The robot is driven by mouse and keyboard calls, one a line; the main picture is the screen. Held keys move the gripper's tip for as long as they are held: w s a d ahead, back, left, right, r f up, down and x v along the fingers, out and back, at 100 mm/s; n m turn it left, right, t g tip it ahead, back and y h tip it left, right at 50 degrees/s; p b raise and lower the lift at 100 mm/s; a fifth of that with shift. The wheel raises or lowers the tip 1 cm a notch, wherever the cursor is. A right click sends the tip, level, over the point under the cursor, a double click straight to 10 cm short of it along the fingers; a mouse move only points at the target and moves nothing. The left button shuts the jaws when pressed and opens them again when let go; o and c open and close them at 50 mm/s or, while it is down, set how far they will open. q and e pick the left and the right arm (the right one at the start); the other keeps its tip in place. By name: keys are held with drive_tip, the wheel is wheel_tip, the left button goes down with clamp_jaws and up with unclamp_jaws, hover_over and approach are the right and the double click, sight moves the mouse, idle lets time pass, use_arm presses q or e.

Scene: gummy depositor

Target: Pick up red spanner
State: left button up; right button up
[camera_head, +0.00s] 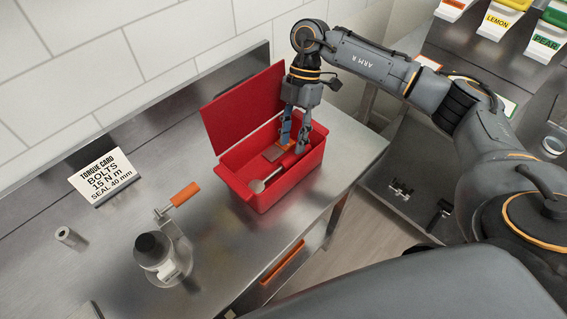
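The red spanner (269,180) lies inside an open red toolbox (262,203), its silver head toward the front left and its red handle running back to the right. My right gripper (292,148) points down into the toolbox at the handle end of the spanner. Its two fingers stand apart with a gap between them. The fingers partly hide the far end of the handle, and I cannot tell whether they touch it. My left gripper is not in view.
The toolbox lid (243,108) stands raised at the back. A torque card (103,177), a metal cylinder (69,238) and a device with an orange-handled crank (163,253) are on the steel bench (120,225). Labelled bins (500,20) stand at the upper right.

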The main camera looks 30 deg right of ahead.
sight(292, 154)
drive_tip(key=x, duration=0.2)
drive_tip(key=p+x, duration=0.1)
drive_tip(key=shift+s+d+f, duration=0.1)
drive_tip(key=shift+s+f, duration=0.05)
drive_tip(key=shift+f, duration=0.25)
drive_tip(key=shift+s+f+p, duration=0.1)
drive_tip(key=shift+f+p, duration=0.2)
drive_tip(key=shift+f, duration=0.15)
clamp_jaws()
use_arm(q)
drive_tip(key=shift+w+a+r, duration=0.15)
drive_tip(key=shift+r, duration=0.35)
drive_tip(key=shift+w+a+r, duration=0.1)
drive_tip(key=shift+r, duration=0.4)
use_arm(e)
drive_tip(key=shift+r, duration=0.55)
use_arm(q)
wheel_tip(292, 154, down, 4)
drive_tip(key=b, duration=0.3)
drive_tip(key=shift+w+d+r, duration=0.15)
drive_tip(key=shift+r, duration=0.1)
use_arm(e)
wheel_tip(292, 154, up, 17)
